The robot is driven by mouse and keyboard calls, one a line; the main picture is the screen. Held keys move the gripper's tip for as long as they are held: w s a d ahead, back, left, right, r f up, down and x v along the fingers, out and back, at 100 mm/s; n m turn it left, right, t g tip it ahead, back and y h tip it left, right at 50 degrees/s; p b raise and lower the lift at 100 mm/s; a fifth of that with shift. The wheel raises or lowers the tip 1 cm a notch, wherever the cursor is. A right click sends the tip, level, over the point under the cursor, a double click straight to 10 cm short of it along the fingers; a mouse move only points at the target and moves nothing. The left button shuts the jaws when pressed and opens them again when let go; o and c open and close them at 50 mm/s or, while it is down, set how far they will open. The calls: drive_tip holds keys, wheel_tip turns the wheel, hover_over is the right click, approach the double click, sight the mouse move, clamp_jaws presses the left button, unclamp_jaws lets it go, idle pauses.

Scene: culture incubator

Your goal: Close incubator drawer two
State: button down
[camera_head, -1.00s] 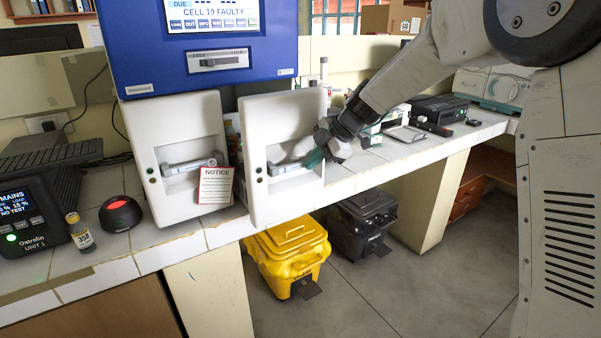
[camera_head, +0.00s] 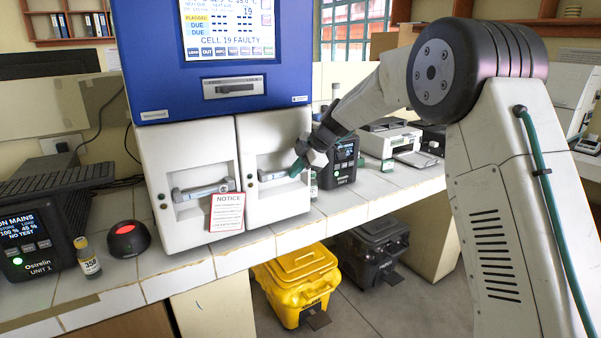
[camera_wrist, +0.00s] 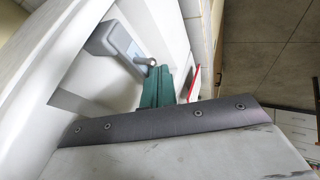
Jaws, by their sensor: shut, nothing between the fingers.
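The blue incubator (camera_head: 185,85) stands on the tiled bench with two white drawer fronts side by side below its panel. I cannot read a drawer number. My gripper (camera_head: 298,167) is shut and empty, its green fingertips at the right end of the right drawer's handle (camera_head: 270,174). In the wrist view the green fingers (camera_wrist: 158,88) point at the white front beside the grey handle (camera_wrist: 118,45); I cannot tell whether they touch.
A notice card (camera_head: 227,212) hangs on the left drawer. A black device (camera_head: 341,162) stands close right of the incubator. A bottle (camera_head: 87,258) and a red-topped black dome (camera_head: 128,239) stand at the front left. Yellow (camera_head: 298,283) and black bins (camera_head: 371,248) are under the bench.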

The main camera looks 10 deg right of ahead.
drive_tip(key=shift+w+d+r, duration=0.1)
drive_tip(key=shift+w+d, duration=0.15)
drive_tip(key=shift+d, duration=0.1)
drive_tip(key=s+d+r, duration=0.6)
drive_tip(key=s+r, duration=0.1)
drive_tip(key=r, duration=0.1)
drive_tip(key=s+d+f+m+h, duration=0.1)
drive_tip(key=s+m, duration=0.6)
drive_tip(key=s, duration=0.9)
drive_tip(key=s+d+f+m+g+h, duration=0.1)
drive_tip(key=s+d+m+h, duration=0.2)
drive_tip(key=s+m, duration=0.4)
drive_tip(key=s+d+f+m+g+h, duration=0.1)
drive_tip(key=s+m, duration=0.6)
drive_tip(key=s, duration=1.8)
drive_tip(key=shift+d+f+h, duration=0.6)
drive_tip(key=shift+d+h, duration=0.1)
drive_tip(key=shift+d, duration=0.2)
